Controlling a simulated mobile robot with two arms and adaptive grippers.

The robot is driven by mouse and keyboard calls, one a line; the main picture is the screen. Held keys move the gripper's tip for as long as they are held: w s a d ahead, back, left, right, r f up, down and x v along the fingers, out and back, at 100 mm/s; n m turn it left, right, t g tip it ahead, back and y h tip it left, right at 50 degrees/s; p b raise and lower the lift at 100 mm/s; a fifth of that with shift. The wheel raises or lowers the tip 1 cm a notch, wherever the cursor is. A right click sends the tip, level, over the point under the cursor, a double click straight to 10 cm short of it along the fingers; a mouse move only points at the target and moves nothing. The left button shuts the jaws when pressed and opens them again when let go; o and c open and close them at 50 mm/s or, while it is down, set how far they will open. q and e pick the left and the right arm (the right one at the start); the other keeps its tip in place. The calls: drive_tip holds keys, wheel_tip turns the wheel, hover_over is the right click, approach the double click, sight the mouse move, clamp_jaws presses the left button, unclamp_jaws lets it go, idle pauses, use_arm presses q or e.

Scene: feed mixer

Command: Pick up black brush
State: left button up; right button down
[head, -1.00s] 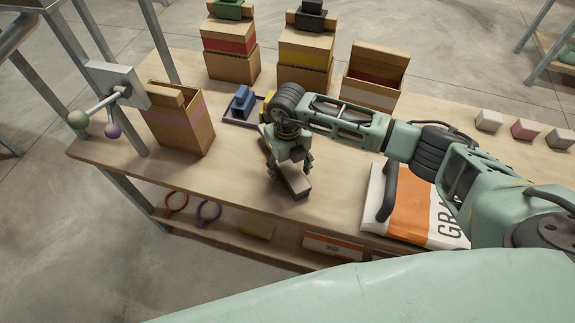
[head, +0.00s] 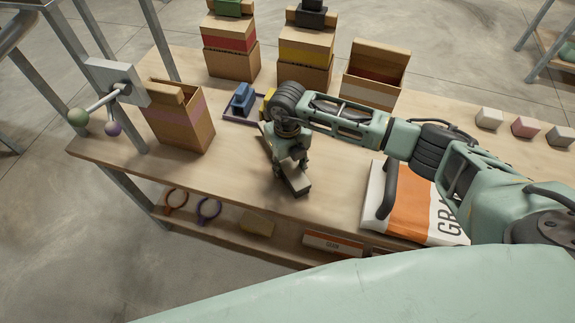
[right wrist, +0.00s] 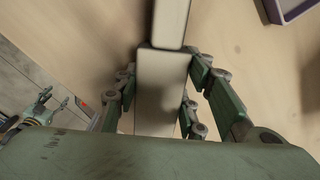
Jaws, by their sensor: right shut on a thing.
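The brush (head: 296,182) lies on the workbench below my right gripper, with a pale top and a dark near end in the head view. In the right wrist view its wide pale block (right wrist: 163,85) is between the fingers, and a narrower pale part runs upward. My right gripper (head: 291,163) points down and is shut on the brush; it also shows in the right wrist view (right wrist: 162,95). Part of the brush is hidden by the gripper. My left gripper (right wrist: 42,108) seems to show small at the left of the right wrist view, its jaws unclear.
The wooden workbench (head: 225,170) holds a blue item on a dark tray (head: 242,105), cardboard boxes (head: 180,118) at the left and back, and a white-and-orange bag (head: 410,205) to the right. Small blocks (head: 525,129) stand at the far right. A post with ball-ended levers (head: 115,85) rises at the left.

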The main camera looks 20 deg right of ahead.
drive_tip(key=shift+r, duration=0.5)
wheel_tip(320, 180, up, 3)
drive_tip(key=shift+w+b, duration=0.1)
drive_tip(key=shift+b, duration=0.85)
drive_tip(key=s+d+r+b, duration=0.3)
drive_tip(key=s+d+r, duration=0.35)
drive_tip(key=s, duration=0.25)
drive_tip(key=shift+w+a+f+n+p, duration=0.45)
drive_tip(key=shift+w+f+n+p, duration=0.15)
drive_tip(key=shift+f+n, duration=0.95)
drive_tip(key=shift+w+a+f+n+p, duration=0.5)
drive_tip(key=shift+w+f+n, duration=0.25)
drive_tip(key=shift+f+n, duration=0.75)
drive_tip(key=shift+w+a+f+n+p, duration=0.4)
drive_tip(key=shift+w+f+n+p, duration=0.2)
drive_tip(key=shift+f+n, duration=0.9)
drive_tip(key=shift+f+b, duration=0.7)
drive_tip(key=shift+f, duration=0.05)
